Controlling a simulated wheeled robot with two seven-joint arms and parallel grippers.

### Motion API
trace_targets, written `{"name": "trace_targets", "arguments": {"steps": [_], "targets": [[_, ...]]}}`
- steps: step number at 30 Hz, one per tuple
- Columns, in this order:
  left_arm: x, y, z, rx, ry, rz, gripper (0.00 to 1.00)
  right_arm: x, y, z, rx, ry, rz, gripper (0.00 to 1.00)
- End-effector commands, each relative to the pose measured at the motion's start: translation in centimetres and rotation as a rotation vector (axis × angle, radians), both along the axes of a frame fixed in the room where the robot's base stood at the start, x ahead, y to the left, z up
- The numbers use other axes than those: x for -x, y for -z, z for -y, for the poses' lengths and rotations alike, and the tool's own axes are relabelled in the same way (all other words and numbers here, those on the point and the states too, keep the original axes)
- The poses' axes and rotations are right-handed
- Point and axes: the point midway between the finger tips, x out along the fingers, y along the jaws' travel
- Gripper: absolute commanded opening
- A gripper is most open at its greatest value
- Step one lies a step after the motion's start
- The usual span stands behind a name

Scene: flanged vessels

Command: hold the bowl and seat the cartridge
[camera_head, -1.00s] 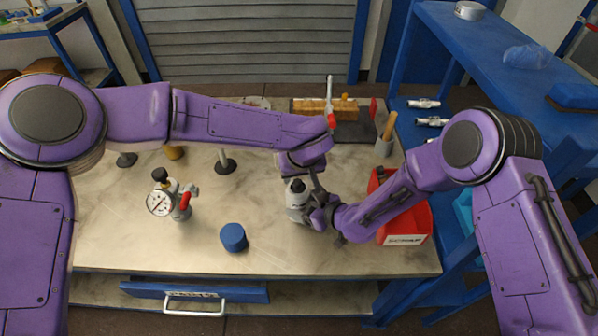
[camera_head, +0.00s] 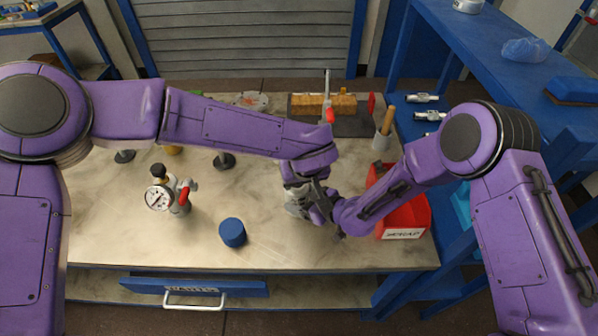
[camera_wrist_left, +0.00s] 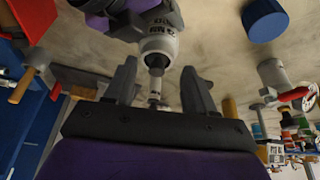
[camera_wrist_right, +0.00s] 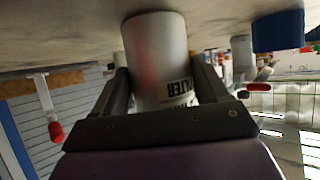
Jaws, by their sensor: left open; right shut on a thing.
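The bowl is a pale grey-white cylinder (camera_head: 293,205) standing on the bench, partly hidden by my arms. In the right wrist view its lettered body (camera_wrist_right: 157,55) is between the fingers of my right gripper (camera_wrist_right: 160,72), which is shut on it. My left gripper (camera_head: 303,186) is just above the bowl, with its fingers (camera_wrist_left: 158,76) open. In the left wrist view the lettered bowl (camera_wrist_left: 159,40) shows beyond the fingertips. A small pale piece with dark rings (camera_wrist_left: 154,95) shows between the fingers; I cannot tell whether it is the cartridge.
A blue cap (camera_head: 232,233) and a gauge with a red-handled valve (camera_head: 158,197) stand left of the bowl. A red container (camera_head: 408,215) is close to my right forearm. A post with a red handle (camera_head: 328,100) rises behind.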

Motion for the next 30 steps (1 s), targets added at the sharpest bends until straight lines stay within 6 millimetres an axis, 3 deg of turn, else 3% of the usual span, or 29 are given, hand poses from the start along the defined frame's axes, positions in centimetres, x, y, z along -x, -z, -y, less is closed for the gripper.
{"name": "trace_targets", "arguments": {"steps": [9,10,12,22,30], "targets": [[0.0,0.0,0.0,0.0,0.0,0.0,0.55,0.0,0.0,0.0,-0.001,0.0,0.001,0.5],[0.0,0.0,0.0,0.0,0.0,0.0,0.55,0.0,0.0,0.0,-0.001,0.0,0.001,0.77],[0.0,0.0,0.0,0.0,0.0,0.0,0.55,0.0,0.0,0.0,-0.001,0.0,0.001,1.0],[0.0,0.0,0.0,0.0,0.0,0.0,0.55,0.5,-0.5,0.7,0.001,0.001,0.0,1.0],[0.0,0.0,0.0,0.0,0.0,0.0,0.55,4.3,-3.8,5.1,-0.001,0.004,0.0,1.0]]}}
